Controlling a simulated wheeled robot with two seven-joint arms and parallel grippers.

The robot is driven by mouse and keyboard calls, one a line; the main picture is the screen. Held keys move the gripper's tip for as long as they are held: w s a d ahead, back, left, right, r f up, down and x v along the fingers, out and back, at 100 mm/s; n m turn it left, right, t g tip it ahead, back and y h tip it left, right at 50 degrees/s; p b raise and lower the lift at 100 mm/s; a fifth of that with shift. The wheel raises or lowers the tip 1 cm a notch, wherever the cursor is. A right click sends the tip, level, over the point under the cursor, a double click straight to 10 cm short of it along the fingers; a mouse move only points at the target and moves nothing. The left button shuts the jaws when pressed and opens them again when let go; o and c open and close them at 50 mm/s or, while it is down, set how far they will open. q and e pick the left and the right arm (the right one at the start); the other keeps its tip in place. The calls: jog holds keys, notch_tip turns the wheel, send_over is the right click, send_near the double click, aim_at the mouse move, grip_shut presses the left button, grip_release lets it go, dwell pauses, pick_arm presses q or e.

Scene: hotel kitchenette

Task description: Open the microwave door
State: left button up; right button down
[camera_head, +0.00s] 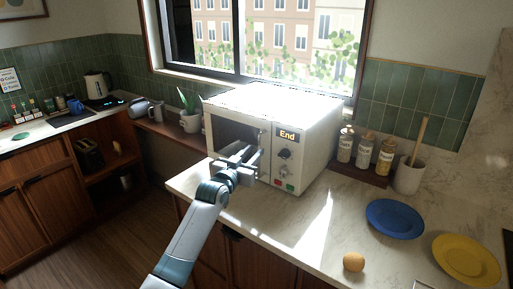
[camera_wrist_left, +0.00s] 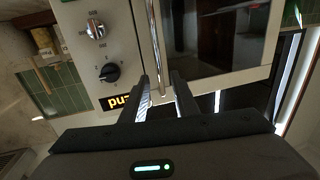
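The white microwave (camera_head: 310,133) stands on the counter below the window, its dark-windowed door (camera_head: 230,131) looking shut. Its panel has knobs and a lit display reading "End". My left gripper (camera_head: 250,155) is in front of the door, near the vertical handle (camera_head: 262,139). In the left wrist view the handle (camera_wrist_left: 157,40) is a slim metal bar beside the door window (camera_wrist_left: 215,35). The fingers of the left gripper (camera_wrist_left: 163,78) are apart, with the bar running between them and a gap visible. Contact cannot be told. My right gripper is not in view.
A blue plate (camera_head: 395,217), a yellow plate (camera_head: 466,260) and an orange ball-like item (camera_head: 353,262) lie on the right counter. Several jars (camera_head: 365,150) and a utensil crock (camera_head: 408,176) stand right of the microwave. A potted plant (camera_head: 190,120) stands left of it.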

pick_arm(q)
jog(key=shift+x, duration=1.65)
grip_shut()
